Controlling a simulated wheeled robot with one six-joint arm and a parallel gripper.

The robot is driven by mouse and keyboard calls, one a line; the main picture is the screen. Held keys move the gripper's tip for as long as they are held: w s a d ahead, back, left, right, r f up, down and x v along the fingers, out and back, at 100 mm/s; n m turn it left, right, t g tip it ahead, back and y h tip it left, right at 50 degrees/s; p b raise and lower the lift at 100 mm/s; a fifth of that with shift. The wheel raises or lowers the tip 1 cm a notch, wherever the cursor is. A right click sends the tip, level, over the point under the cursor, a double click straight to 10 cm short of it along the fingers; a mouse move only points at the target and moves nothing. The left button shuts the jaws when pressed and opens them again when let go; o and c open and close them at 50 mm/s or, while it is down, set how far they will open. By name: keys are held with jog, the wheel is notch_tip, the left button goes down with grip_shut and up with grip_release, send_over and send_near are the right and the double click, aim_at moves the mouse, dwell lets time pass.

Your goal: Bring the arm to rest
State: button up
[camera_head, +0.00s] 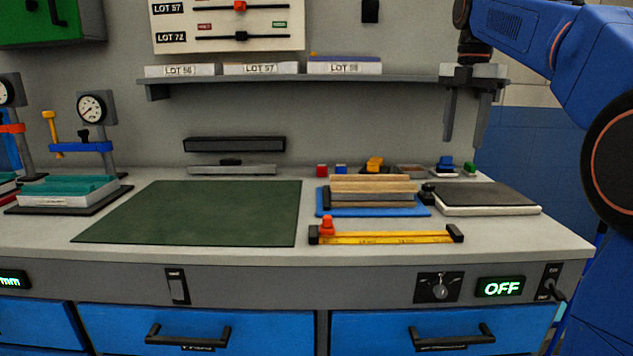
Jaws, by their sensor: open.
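My gripper (466,125) hangs at the upper right, pointing down, with its two dark fingers apart and nothing between them. It is in front of the right end of the wall shelf (400,78) and above the back right of the bench. My blue arm comes in from the right edge of the view.
The grey bench (200,260) holds a green mat (200,212), a stack of panels on a blue tray (323,209), a yellow bar with a red knob (385,238) and a dark-topped slab (485,197). Small coloured blocks stand behind. Dial gauges (93,108) stand left.

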jog(key=s+a+f+m+t, duration=0.2)
jog(key=s+f+m, duration=1)
jog(key=s+f, duration=0.3)
jog(key=s+a+f+m+t, duration=0.2)
jog(key=s+f+m, duration=1.1)
jog(key=s+f, duration=0.3)
notch_tip(320, 180, down, 4)
jog(key=shift+s+r+t, duration=0.15)
jog(key=shift+r+t, duration=0.1)
jog(key=shift+t, duration=0.15)
